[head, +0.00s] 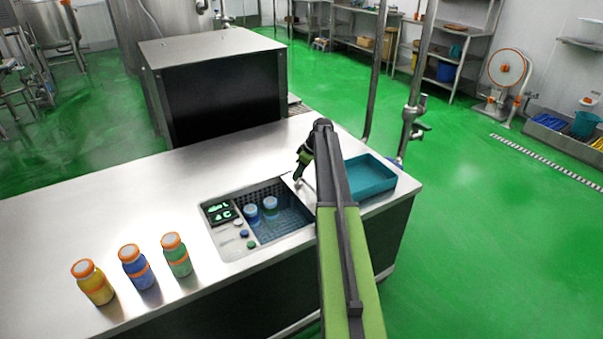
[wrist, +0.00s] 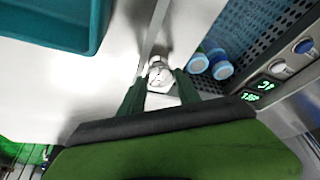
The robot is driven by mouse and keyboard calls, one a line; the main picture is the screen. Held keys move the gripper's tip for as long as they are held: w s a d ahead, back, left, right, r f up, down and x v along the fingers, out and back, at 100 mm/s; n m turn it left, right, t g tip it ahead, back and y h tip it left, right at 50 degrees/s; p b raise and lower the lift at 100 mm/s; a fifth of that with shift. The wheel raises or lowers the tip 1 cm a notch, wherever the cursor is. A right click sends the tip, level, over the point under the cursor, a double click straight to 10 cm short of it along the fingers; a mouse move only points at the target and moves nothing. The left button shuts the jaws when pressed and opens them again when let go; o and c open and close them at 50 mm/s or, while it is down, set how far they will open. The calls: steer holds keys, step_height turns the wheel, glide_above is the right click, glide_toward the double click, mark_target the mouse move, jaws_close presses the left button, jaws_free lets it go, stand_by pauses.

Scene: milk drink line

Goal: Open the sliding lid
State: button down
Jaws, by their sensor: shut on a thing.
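The sliding lid (wrist: 181,30) is a bare steel panel set in the counter beside the sunken well (head: 291,219). Its small pale knob (wrist: 160,72) sits between my fingers. My gripper (head: 298,177) reaches down at the well's back right edge and is shut on the knob; the wrist view also shows my gripper (wrist: 160,82). The well stands largely uncovered, showing dark perforated walls and two bottles with blue and pale tops (head: 250,213) (head: 270,205). My arm hides part of the lid and the well's right side in the head view.
A teal tray (head: 370,178) lies right of my arm, near the counter's right end. Yellow, blue and green bottles (head: 95,284) (head: 135,268) (head: 176,255) stand at the front left. A control panel (head: 221,212) borders the well. A large dark box (head: 215,95) stands behind the counter.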

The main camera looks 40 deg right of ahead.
steer(key=c, duration=1.3)
jaws_free()
steer(key=o, duration=0.4)
steer(key=shift+a, duration=0.2)
steer(key=shift+o, duration=0.2)
steer(key=p+v, duration=1.6)
steer(key=v, duration=0.1)
steer(key=shift+r, duration=0.25)
